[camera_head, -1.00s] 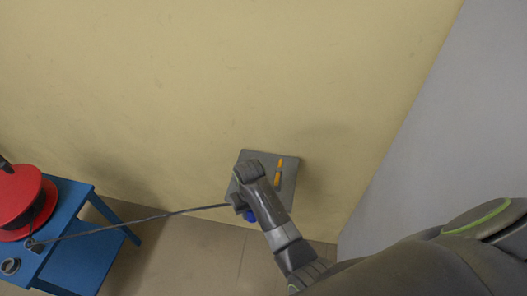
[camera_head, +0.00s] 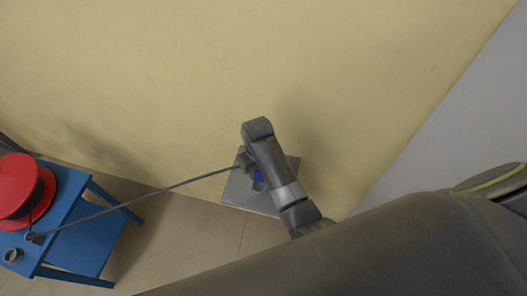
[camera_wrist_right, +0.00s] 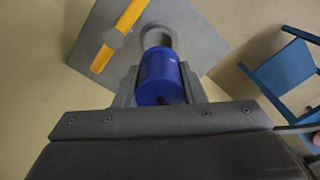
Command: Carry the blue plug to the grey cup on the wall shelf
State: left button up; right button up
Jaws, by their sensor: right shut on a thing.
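The blue plug (camera_wrist_right: 160,78) is between the fingers of my right gripper (camera_wrist_right: 159,85), which is shut on it. In the head view the plug (camera_head: 257,176) shows only in part behind my right arm, with the right gripper (camera_head: 248,165) over the wall shelf. The grey shelf (camera_head: 238,196) juts from the yellow wall. In the right wrist view a grey round rim, seemingly the grey cup (camera_wrist_right: 158,31), shows just beyond the plug on the shelf (camera_wrist_right: 205,35). The plug overlaps it in the picture; I cannot tell whether they touch. My left gripper is out of view.
A dark cable (camera_head: 140,199) runs from the right gripper to a blue table (camera_head: 75,230) with a red reel (camera_head: 20,190) and a small grey ring (camera_head: 13,255). An orange-handled tool (camera_wrist_right: 125,25) lies on the shelf. A grey wall (camera_head: 470,110) stands at right.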

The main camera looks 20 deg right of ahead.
jog(key=shift+w+d+f, duration=0.15)
jog(key=shift+w+d, duration=0.1)
jog(key=shift+w, duration=0.1)
jog(key=shift+w+f, duration=0.1)
jog(key=shift+f, duration=0.45)
jog(key=shift+s+a+f, duration=0.3)
jog(key=shift+s+f, duration=0.2)
jog(key=shift+f, duration=0.45)
jog(key=shift+w+f, duration=0.1)
jog(key=shift+f, duration=0.15)
jog(key=shift+w+d+f, duration=0.15)
jog(key=shift+f, duration=0.1)
jog(key=shift+r, duration=0.1)
